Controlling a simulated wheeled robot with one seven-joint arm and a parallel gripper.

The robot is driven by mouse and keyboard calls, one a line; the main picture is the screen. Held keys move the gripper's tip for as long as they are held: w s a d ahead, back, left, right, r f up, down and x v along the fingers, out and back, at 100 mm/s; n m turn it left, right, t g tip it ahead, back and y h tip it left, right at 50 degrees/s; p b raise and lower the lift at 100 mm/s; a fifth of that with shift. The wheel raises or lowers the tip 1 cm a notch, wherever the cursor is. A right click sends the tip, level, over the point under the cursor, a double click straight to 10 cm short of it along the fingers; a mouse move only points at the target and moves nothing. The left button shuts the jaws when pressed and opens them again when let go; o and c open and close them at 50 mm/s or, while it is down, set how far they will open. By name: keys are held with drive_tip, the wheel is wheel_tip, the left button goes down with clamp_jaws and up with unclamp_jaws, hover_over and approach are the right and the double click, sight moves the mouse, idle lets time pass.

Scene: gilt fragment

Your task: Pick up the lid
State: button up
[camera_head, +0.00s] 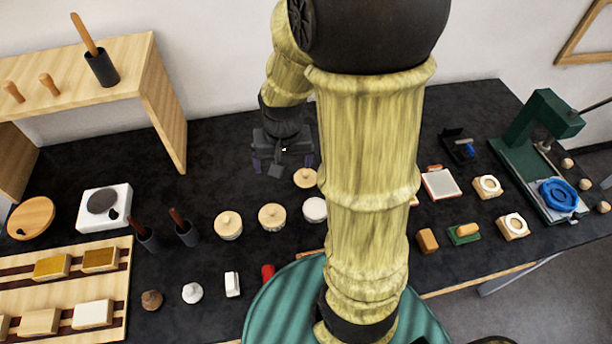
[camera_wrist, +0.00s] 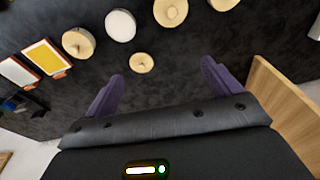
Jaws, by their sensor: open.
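A small round wooden lid-like disc with a knob (camera_head: 305,178) lies on the black table near my gripper (camera_head: 283,165), just to its front right. It also shows in the wrist view (camera_wrist: 141,64), between and beyond the fingertips and nearer the left one. My gripper (camera_wrist: 162,72) is open and empty, with its purple fingers apart above the table. Similar knobbed round wooden pieces (camera_head: 228,225) (camera_head: 272,216) stand farther forward, and a white-topped round piece (camera_head: 315,210) is beside them. I cannot tell for certain which piece is the lid.
A wooden shelf (camera_head: 165,105) stands to the left and shows close by my gripper in the wrist view (camera_wrist: 285,105). A white hotplate (camera_head: 104,206) and dark cups with handles (camera_head: 187,233) stand left. A green press (camera_head: 540,120) is at right.

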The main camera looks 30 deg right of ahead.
drive_tip(key=w+d+f+m+g+p, duration=0.1)
drive_tip(key=w+d+f+m, duration=0.1)
drive_tip(key=w+d+m, duration=0.5)
drive_tip(key=d+m, duration=0.1)
drive_tip(key=d, duration=0.2)
drive_tip(key=shift+f+g, duration=0.25)
drive_tip(key=shift+g, duration=0.15)
drive_tip(key=shift+d, duration=0.1)
drive_tip(key=shift+p, duration=0.3)
drive_tip(key=p, duration=0.3)
approach(306, 172)
drive_tip(key=f, duration=0.5)
drive_tip(key=shift+s+d+f, duration=0.1)
drive_tip(key=shift+s+d, duration=0.05)
drive_tip(key=shift+s, duration=0.25)
drive_tip(key=shift+w+f+p, duration=0.2)
drive_tip(key=shift+f+p, duration=0.25)
drive_tip(key=shift+f, duration=0.85)
drive_tip(key=shift+w+f+p, duration=0.2)
drive_tip(key=shift+f+p, duration=0.25)
drive_tip(key=shift+f, duration=0.85)
